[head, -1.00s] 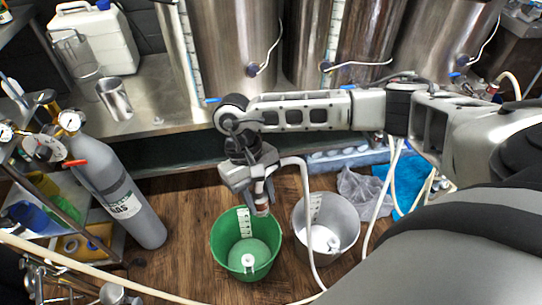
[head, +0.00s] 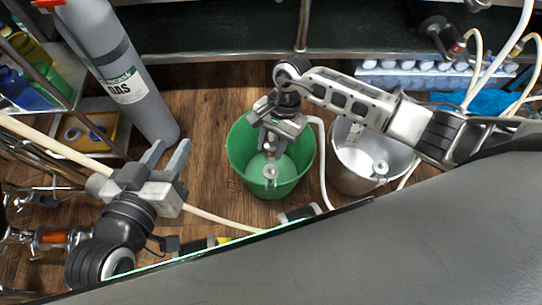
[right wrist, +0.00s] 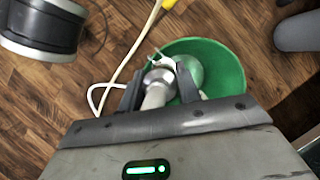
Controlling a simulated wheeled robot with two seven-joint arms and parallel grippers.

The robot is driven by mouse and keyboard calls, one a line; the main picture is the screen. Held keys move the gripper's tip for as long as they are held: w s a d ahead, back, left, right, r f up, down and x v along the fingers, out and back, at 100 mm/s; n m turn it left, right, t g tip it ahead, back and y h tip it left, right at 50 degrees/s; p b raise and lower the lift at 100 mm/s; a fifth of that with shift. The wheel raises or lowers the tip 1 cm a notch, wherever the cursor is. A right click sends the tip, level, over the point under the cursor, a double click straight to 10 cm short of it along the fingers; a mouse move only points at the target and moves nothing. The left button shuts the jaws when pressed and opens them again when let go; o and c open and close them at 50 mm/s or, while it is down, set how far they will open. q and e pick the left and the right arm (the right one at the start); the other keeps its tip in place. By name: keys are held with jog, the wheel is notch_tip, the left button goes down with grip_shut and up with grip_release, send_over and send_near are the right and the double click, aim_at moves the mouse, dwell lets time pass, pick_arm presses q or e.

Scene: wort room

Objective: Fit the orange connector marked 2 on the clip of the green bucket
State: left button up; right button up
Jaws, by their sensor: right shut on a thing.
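The green bucket (head: 237,150) stands on the wood floor, and it also shows in the right wrist view (right wrist: 228,75). A small white clip (head: 271,173) is at its near side. My right gripper (head: 268,147) is over the bucket, just beyond the clip, pointing down. It is shut on a pale hose connector (right wrist: 157,88), close to the white clip (right wrist: 165,63); whether they touch I cannot tell. The connector's colour and mark are not readable. My left gripper (head: 166,155) is at the left of the bucket, its fingers apart and empty.
A silver bucket (head: 350,165) stands right of the green one. A grey gas cylinder (head: 120,75) and a shelf rack (head: 65,95) are at the left. A pale hose (head: 215,217) crosses the floor in front. A crate of white bottles (head: 430,82) is at the back right.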

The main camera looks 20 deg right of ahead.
jog(key=shift+a+f, duration=0.1)
jog(key=shift+f, duration=0.65)
notch_tip(320, 180, down, 5)
jog(key=b, duration=0.4)
jog(key=shift+f+b, duration=0.2)
jog(key=shift+b, duration=0.15)
jog(key=shift+f+b, duration=0.45)
pick_arm(q)
jog(key=d+n+h, duration=0.1)
jog(key=r+t+h, duration=0.1)
jog(key=shift+w+d+r+n+h, duration=0.25)
jog(key=shift+d+n+h, duration=0.05)
jog(key=shift+d+n, duration=0.1)
pick_arm(e)
jog(key=shift+f, duration=0.15)
pick_arm(q)
jog(key=shift+f, duration=0.1)
